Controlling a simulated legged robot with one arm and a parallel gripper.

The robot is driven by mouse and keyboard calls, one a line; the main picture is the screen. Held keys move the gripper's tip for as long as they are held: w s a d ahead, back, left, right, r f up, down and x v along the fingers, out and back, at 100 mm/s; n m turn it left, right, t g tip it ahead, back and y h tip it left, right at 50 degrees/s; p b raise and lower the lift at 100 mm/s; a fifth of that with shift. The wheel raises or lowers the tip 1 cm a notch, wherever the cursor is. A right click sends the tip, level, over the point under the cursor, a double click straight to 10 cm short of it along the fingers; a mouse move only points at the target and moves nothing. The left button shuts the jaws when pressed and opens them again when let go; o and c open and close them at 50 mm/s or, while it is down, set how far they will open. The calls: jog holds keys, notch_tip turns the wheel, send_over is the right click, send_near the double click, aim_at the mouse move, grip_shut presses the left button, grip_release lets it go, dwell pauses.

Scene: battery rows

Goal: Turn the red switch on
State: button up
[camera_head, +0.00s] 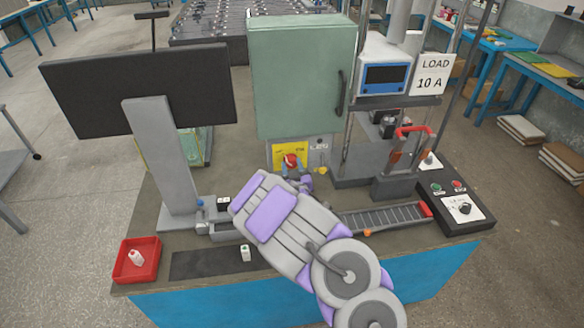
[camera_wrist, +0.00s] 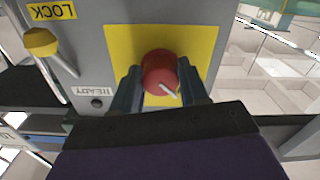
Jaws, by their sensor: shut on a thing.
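The red switch (camera_wrist: 159,73) is a round red knob with a pale pointer mark, on a yellow plate (camera_wrist: 200,42) on a grey panel. In the wrist view the pointer slants toward the lower right. My gripper (camera_wrist: 160,84) has its two dark fingers on either side of the knob, shut on it. In the head view the red switch (camera_head: 291,160) shows just past the tips of my gripper (camera_head: 293,170), below the green cabinet. My arm hides part of the bench in front.
In the wrist view a yellow knob (camera_wrist: 41,42) sits by a LOCK label, with a READY label (camera_wrist: 95,91) below. In the head view a monitor (camera_head: 140,95), a green cabinet (camera_head: 300,75), a red tray (camera_head: 137,259) and a control box (camera_head: 455,205) surround my arm.

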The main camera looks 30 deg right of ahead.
jog(key=shift+m+p, duration=0.3)
jog(key=shift+p, duration=0.2)
jog(key=m+p, duration=0.3)
jog(key=p, duration=0.1)
jog(key=shift+r+m+p, duration=0.15)
jog(key=shift+m+p, duration=0.15)
jog(key=shift+m, duration=0.1)
jog(key=m+p, duration=0.3)
jog(key=m, duration=0.1)
jog(key=shift+a, duration=0.1)
jog(key=m+p, duration=0.1)
jog(key=m, duration=0.4)
jog(key=shift+f+m+b, duration=0.2)
jog(key=shift+m+b, duration=0.95)
jog(key=shift+m, duration=1.05)
jog(key=shift+a, duration=0.1)
jog(key=o, duration=1.1)
jog(key=shift+r, duration=0.1)
jog(key=shift+c, duration=0.2)
